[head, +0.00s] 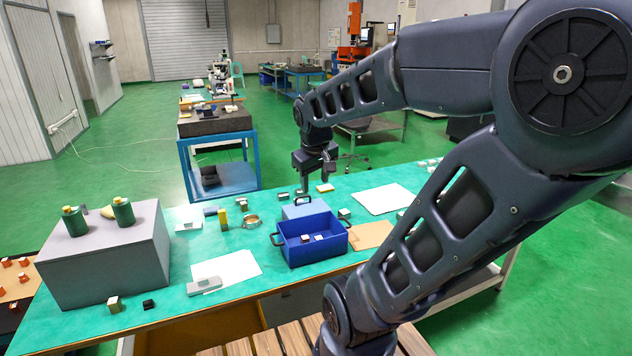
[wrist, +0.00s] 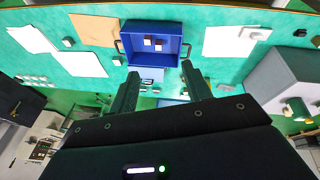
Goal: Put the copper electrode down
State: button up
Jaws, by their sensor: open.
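My gripper (head: 317,186) is over the far side of the green bench, behind the blue bin (head: 287,252). In the wrist view its two fingers (wrist: 160,71) are apart with nothing held between them. The blue bin (wrist: 179,52) holds two small pale-topped blocks (wrist: 159,43), which also show in the head view (head: 318,237). A small block with a copper-brown side (head: 114,305) stands at the bench's front left. A small yellowish block (head: 325,188) lies close to my gripper. I cannot tell which small block is the copper electrode.
A large grey block (head: 100,262) with green-bodied items on it stands at the left. A grey-blue box (head: 305,208) is just behind the bin. White sheets (head: 226,266) and a tan sheet (head: 373,234) lie flat. A yellow item (head: 223,220) and a metal ring (head: 251,221) stand near the bin.

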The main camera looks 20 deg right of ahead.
jog(key=s+a+r+m+t+y, duration=0.1)
jog(key=s+a+r+m, duration=0.1)
jog(key=s, duration=0.3)
jog(key=shift+s+m, duration=0.2)
jog(key=shift+m, duration=0.1)
jog(key=shift+o, duration=0.4)
jog(key=shift+r, duration=0.15)
